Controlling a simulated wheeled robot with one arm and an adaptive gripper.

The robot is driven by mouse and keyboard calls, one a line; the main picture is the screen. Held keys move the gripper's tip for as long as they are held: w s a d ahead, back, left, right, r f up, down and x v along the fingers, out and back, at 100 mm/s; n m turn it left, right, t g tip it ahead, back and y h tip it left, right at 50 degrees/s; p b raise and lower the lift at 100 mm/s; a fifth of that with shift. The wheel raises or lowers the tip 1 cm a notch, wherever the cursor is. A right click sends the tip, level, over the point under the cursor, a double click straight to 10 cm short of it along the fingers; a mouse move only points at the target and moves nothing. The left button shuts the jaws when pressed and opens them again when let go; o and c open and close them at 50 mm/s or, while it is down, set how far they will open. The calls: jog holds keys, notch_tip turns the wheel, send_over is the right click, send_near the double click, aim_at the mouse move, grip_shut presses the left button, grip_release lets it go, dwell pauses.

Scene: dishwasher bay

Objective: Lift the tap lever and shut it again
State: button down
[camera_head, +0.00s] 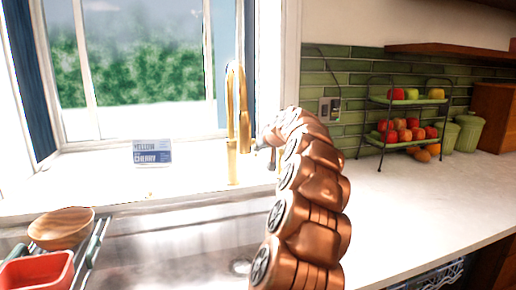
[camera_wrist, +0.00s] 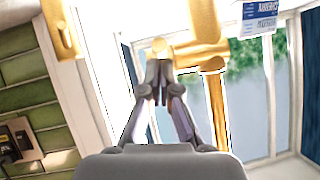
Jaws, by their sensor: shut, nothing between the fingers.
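The gold tap (camera_head: 232,125) stands behind the sink, with its tall arched spout in front of the window. In the wrist view, which is upside down, the tap (camera_wrist: 215,110) is right of my gripper (camera_wrist: 158,68). A short gold side piece with a round end (camera_wrist: 159,45), which looks like the lever, lies at my fingertips. I cannot tell whether they touch it. My gripper is shut and empty. In the head view my gripper (camera_head: 266,141) is just right of the tap, partly hidden by my copper arm. The lever is not clear there.
A blue and white box (camera_head: 152,153) stands on the sill left of the tap. A wooden bowl (camera_head: 62,228) and red tub (camera_head: 38,272) are at the sink's left. A fruit stand (camera_head: 362,125) and green canisters (camera_head: 468,132) are right. The counter (camera_head: 420,205) is clear.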

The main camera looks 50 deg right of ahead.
jog(key=w+d+r+v, duration=0.1)
jog(key=r+v, duration=0.1)
jog(key=v, duration=1)
jog(key=shift+s+r, duration=0.2)
jog(key=shift+r, duration=0.25)
